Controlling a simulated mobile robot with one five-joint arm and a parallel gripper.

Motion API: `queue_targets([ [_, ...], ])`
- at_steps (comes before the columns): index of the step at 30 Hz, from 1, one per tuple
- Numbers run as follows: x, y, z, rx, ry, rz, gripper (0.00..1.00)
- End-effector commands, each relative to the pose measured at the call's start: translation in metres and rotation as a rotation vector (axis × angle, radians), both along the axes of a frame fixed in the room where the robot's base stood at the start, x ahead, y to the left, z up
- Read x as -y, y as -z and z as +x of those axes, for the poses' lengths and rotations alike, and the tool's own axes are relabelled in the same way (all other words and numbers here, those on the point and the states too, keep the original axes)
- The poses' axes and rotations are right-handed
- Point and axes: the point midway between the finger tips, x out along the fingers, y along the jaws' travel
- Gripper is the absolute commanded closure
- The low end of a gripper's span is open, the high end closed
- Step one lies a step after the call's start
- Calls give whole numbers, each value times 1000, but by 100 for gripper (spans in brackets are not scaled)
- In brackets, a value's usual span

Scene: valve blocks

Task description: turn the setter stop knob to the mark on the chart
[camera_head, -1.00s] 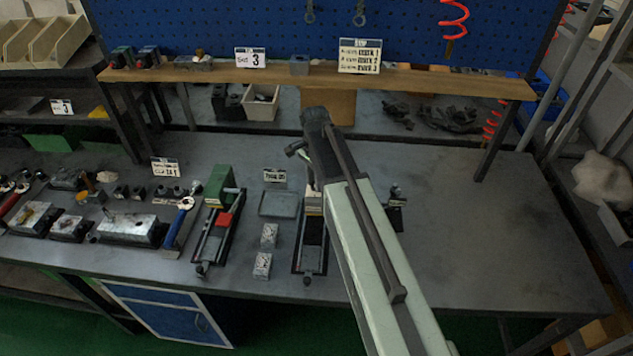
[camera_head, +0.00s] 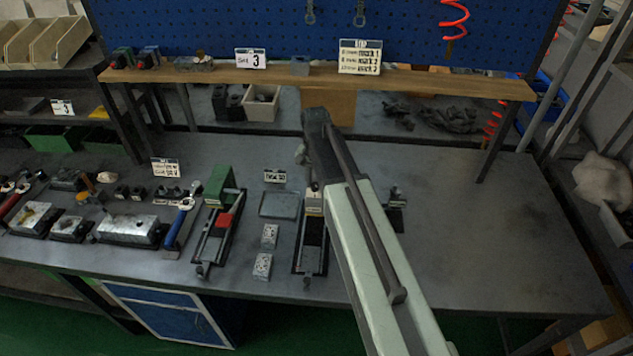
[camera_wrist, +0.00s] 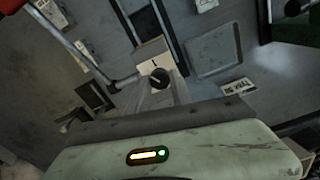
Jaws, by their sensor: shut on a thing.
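The setter (camera_head: 309,258) is a dark railed fixture with a pale card, standing mid-bench left of my arm. Its upper end is partly behind my arm. The wrist view shows a small black knob (camera_wrist: 160,78) at the pale block below a white card. My gripper (camera_head: 314,186) is down at the setter's upper end, shut on the stop knob; the fingertips and contact are mostly hidden. The chart (camera_head: 360,56) is a cream card with several printed lines on the wooden shelf; its marks are too small to read surely.
A green-and-red fixture (camera_head: 218,222) stands left of the setter. A shallow tray (camera_head: 278,204) and two small blocks (camera_head: 269,236) lie between them. A small dark fixture (camera_head: 395,197) is just right of my arm. The right bench area (camera_head: 490,250) is clear.

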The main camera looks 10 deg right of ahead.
Motion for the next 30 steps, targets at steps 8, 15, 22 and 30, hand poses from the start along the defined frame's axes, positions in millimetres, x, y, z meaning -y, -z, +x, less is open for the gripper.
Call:
queue_targets([
  [8,0,1,-3,-8,-262,3,100],
  [15,0,1,-3,-9,-490,3,100],
  [22,0,1,-3,-8,-708,3,100],
  [30,1,1,-3,-8,-963,3,100],
])
